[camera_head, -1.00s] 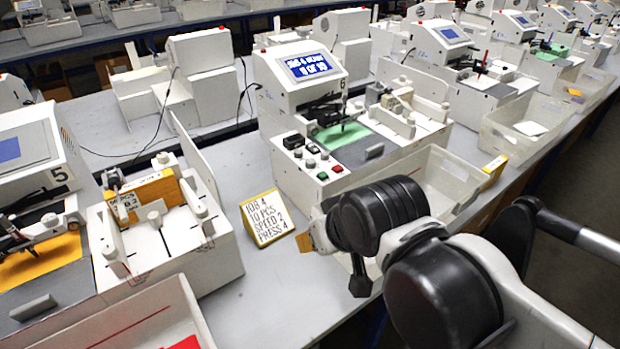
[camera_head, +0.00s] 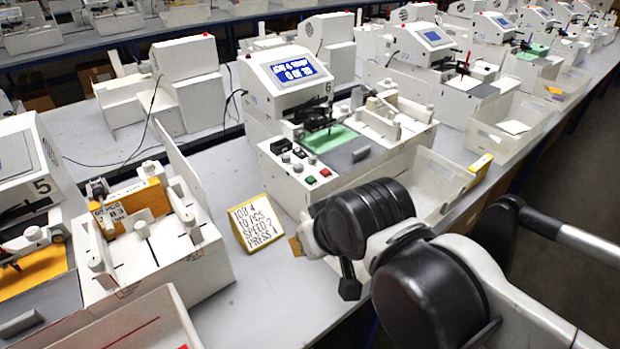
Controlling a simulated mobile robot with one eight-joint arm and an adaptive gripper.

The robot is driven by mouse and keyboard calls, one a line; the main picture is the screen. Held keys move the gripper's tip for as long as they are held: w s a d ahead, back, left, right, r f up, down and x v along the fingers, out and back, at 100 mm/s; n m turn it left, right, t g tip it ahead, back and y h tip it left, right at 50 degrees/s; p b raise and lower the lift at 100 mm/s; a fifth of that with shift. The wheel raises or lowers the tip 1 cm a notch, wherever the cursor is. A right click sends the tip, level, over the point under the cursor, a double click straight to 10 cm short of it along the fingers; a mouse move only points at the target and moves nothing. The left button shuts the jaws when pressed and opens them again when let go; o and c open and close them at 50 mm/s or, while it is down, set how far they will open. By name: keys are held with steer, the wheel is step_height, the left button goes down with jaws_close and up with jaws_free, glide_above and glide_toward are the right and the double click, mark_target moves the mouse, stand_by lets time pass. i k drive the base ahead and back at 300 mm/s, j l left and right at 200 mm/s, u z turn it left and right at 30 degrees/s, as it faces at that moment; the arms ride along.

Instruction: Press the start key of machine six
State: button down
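Machine six (camera_head: 250,125) is the white plotter at centre, marked "6", with a lit blue screen (camera_head: 299,72) showing two lines too small to read surely. Its front panel (camera_head: 275,172) carries black switches, several small knobs, a green key (camera_head: 310,180) and a red key (camera_head: 325,172). I cannot read which key is marked start. My gripper (camera_head: 335,270) is below and right of the panel, apart from the keys. It is seen from behind, mostly hidden by my wrist; one dark finger points down, and its opening cannot be judged.
A yellow-edged card (camera_head: 257,222) reading "JOB 4, 10 PCS" stands left of my gripper. Machine five (camera_head: 30,165) and its feeder are at left. A white bin (camera_head: 432,175) stands at machine six's right front. Bare grey table (camera_head: 265,285) lies below the card.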

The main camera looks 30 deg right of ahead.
mark_target(310, 180)
steer(key=i+j+z, duration=0.2)
steer(key=z, duration=0.2)
steer(key=i+j+z, duration=0.15)
steer(key=j+z, duration=0.3)
steer(key=l, duration=0.1)
